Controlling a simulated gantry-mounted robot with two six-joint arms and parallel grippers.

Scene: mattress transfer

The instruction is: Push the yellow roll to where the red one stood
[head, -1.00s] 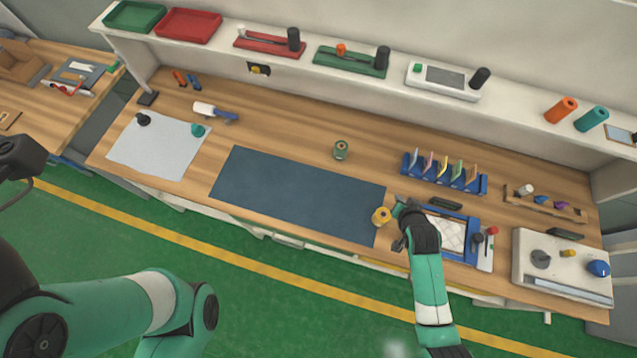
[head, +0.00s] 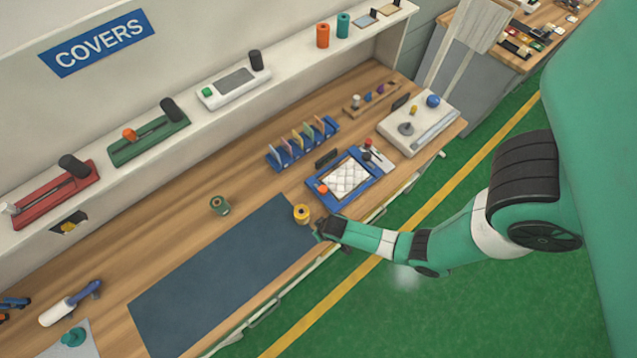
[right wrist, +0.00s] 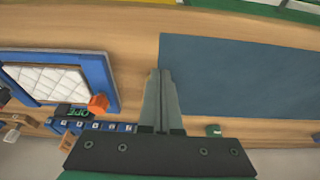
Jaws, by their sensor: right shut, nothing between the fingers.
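The yellow roll (head: 302,214) stands upright at the right edge of the dark blue mat (head: 225,275). My right gripper (head: 320,234) is shut and empty, just in front of the roll near the mat's front right corner; I cannot tell whether they touch. A green roll (head: 220,204) stands behind the mat. No red roll stands on the bench; an orange-red roll (head: 322,36) is on the shelf. My left gripper is out of view.
A blue-framed tray (head: 318,193) with a white quilted piece and an orange part (head: 322,188) lies right of the roll. A blue rack (head: 285,155) of coloured cards stands behind it. The mat is bare. A white board (head: 400,137) with knobs sits farther right.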

